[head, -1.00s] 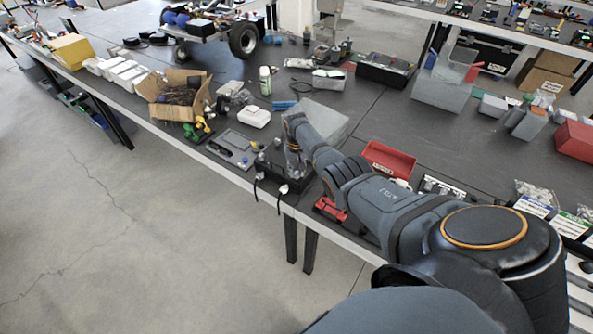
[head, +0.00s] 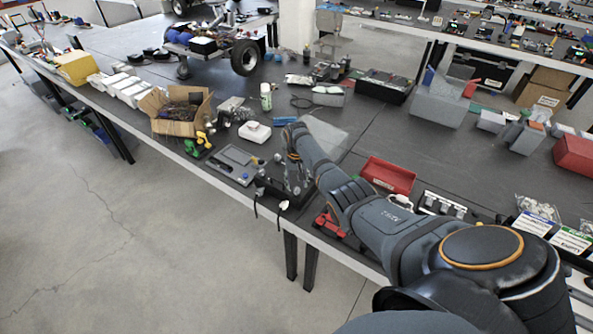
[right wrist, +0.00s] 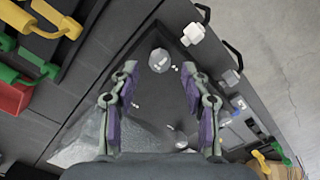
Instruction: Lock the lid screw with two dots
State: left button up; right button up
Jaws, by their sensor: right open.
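A dark case (head: 270,184) with hanging black straps sits at the near table edge in the head view. My right gripper (head: 295,183) points down over it, at the end of my right arm. In the right wrist view my right gripper (right wrist: 160,75) is open, with purple pads on both fingers and nothing between them. A pale round screw head (right wrist: 158,60) lies near the fingertips on the dark lid surface (right wrist: 150,95). Small white marks show beside it and lower on the lid; I cannot tell which screw has two dots. My left gripper is not in view.
A white knob (right wrist: 193,34) and a grey knob (right wrist: 232,77) stand at the case edge. A grey tray (head: 235,162) lies left of the case and a red bin (head: 388,176) right of it. A red-based tool (head: 329,223) sits close by.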

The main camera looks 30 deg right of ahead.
aim_at(297, 188)
notch_tip(297, 188, up, 9)
jog(key=shift+r, duration=0.2)
dwell(0.4)
